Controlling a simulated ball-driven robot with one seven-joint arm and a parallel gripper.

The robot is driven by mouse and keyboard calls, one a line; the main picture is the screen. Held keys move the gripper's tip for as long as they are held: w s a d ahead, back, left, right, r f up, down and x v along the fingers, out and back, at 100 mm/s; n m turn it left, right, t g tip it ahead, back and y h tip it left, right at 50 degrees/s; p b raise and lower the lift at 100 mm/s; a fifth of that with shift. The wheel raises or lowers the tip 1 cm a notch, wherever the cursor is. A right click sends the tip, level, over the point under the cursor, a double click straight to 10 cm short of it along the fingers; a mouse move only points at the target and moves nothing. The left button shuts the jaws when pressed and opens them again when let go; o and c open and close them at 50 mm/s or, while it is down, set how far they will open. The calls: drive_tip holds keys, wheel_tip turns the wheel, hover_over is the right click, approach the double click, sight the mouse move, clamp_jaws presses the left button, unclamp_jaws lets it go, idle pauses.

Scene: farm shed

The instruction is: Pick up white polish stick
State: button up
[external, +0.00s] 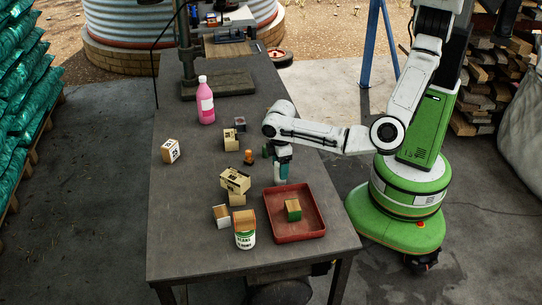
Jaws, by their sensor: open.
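I cannot pick out a white polish stick for certain. A small block with a white side (221,217) lies at the left of the cluster near the front of the table, but I cannot tell what it is. My gripper (282,178) points down over the right part of the table, just behind the red tray. It is open, and its fingers are small and partly dark against the tabletop. I see nothing clearly held between them. A small dark green item (266,151) shows beside my wrist, partly covered.
A red tray (301,232) holds a green-sided block (293,211). Behind are an orange item (248,157), a pink bottle (206,103) and a numbered box (170,151). The table's left front is clear.

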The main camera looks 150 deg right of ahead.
drive_tip(key=shift+f, duration=0.6)
drive_tip(key=shift+c, duration=0.5)
drive_tip(key=c, duration=1)
drive_tip(key=shift+r, duration=0.1)
